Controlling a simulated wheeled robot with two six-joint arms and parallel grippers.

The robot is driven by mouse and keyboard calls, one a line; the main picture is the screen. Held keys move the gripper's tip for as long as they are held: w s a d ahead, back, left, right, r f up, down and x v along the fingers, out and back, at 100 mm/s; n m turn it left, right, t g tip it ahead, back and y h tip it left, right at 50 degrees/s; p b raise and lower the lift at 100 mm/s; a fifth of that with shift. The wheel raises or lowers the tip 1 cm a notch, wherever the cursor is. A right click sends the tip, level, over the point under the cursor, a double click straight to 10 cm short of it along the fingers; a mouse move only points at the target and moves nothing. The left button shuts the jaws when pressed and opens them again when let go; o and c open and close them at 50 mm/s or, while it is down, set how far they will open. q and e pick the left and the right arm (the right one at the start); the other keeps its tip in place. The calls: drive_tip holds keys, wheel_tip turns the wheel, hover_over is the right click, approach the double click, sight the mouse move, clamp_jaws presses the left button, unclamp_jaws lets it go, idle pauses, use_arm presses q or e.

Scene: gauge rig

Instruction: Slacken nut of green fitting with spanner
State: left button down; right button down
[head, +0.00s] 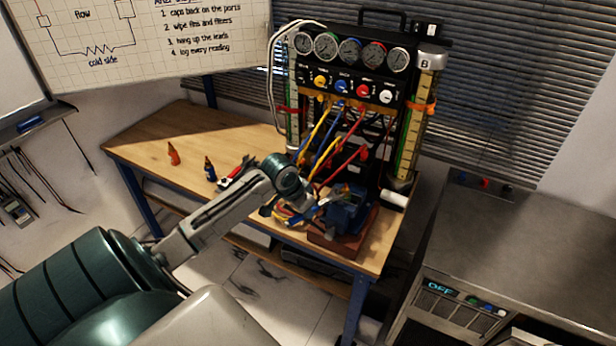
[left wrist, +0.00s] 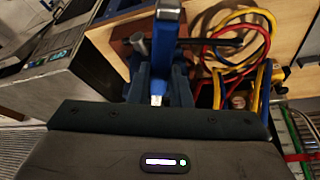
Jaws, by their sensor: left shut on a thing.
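My left gripper (head: 303,212) is over the front of the wooden bench, just left of a dark blue vice-like block (head: 347,214) on a red-brown base (head: 335,243). It is shut on a blue-handled tool, seemingly the spanner, which shows in the left wrist view (left wrist: 168,22) running away between the dark fingers. In the head view a blue and silver part (head: 310,216) points toward the block. My right gripper is not in view.
The gauge panel (head: 345,70) stands behind the block, with yellow, blue and red hoses (head: 330,135) hanging close to my gripper. A grey cabinet (head: 530,230) stands right.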

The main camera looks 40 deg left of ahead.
use_arm(q)
drive_tip(key=shift+s+a, duration=0.1)
drive_tip(key=shift+s, duration=0.9)
drive_tip(key=shift+r, duration=0.15)
